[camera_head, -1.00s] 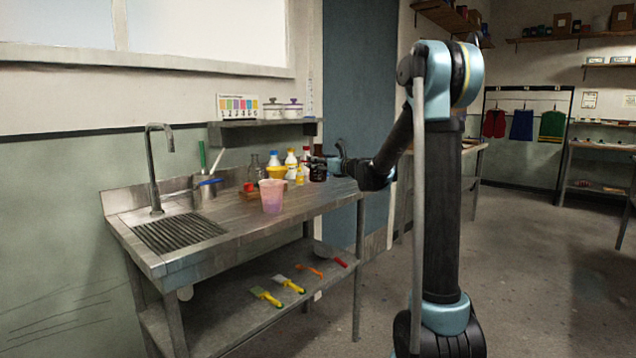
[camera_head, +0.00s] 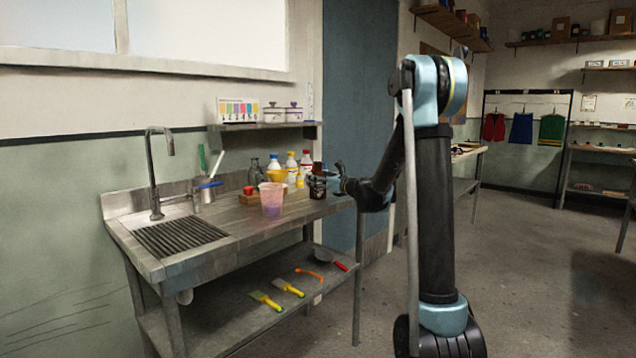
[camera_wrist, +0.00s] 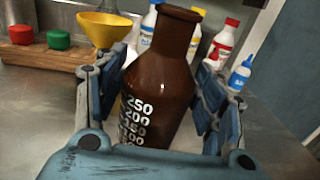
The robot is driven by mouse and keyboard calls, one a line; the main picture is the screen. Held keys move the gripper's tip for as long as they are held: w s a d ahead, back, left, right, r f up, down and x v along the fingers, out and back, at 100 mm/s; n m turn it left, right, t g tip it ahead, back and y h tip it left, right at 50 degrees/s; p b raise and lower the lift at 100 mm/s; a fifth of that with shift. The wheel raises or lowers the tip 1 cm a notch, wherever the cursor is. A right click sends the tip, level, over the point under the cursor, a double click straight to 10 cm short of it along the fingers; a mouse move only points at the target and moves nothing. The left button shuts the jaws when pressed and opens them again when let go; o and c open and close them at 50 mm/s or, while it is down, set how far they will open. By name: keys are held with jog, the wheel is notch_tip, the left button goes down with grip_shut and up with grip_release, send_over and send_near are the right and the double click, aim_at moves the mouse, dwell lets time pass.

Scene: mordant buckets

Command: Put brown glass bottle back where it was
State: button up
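The brown glass bottle (camera_wrist: 158,85) fills the middle of the wrist view, with white volume marks on its side. My gripper (camera_wrist: 168,108) has one finger on each side of its body, both appearing to touch it, so it looks shut on the bottle. The bottle's base is hidden by my gripper, so I cannot tell whether it rests on the counter. In the head view my gripper (camera_head: 322,183) is at the right end of the steel counter (camera_head: 225,215), and the bottle's brown neck (camera_head: 318,168) shows above it.
A pink measuring cup (camera_head: 271,200) stands left of my gripper.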

jog(key=shift+o, duration=0.3)
jog(key=v, duration=1.2)
jog(key=s+d+f+n+g+h, duration=0.1)
jog(key=s+f+n+g+h, duration=0.2)
jog(key=s+n, duration=0.65)
jog(key=s+d+f+n+g+h, duration=0.25)
jog(key=s+f+n, duration=0.35)
jog(key=s, duration=0.7)
jog(key=s+d+f+n+g+h, duration=0.1)
jog(key=s+d+f+n+h, duration=0.1)
jog(key=s, duration=0.5)
jog(key=s+d+f+n+g+h, duration=0.2)
jog(key=s+d+f+n+h, duration=0.1)
jog(key=s+d+f+n, duration=0.2)
jog(key=s+d+f+n+g+h, duration=0.2)
jog(key=s+d+f+n, duration=0.2)
jog(key=s+d+f, duration=0.2)
jog(key=s+d, duration=0.2)
jog(key=s, duration=0.1)
jog(key=shift+s, duration=0.4)
jog(key=shift+n+h, duration=0.25)
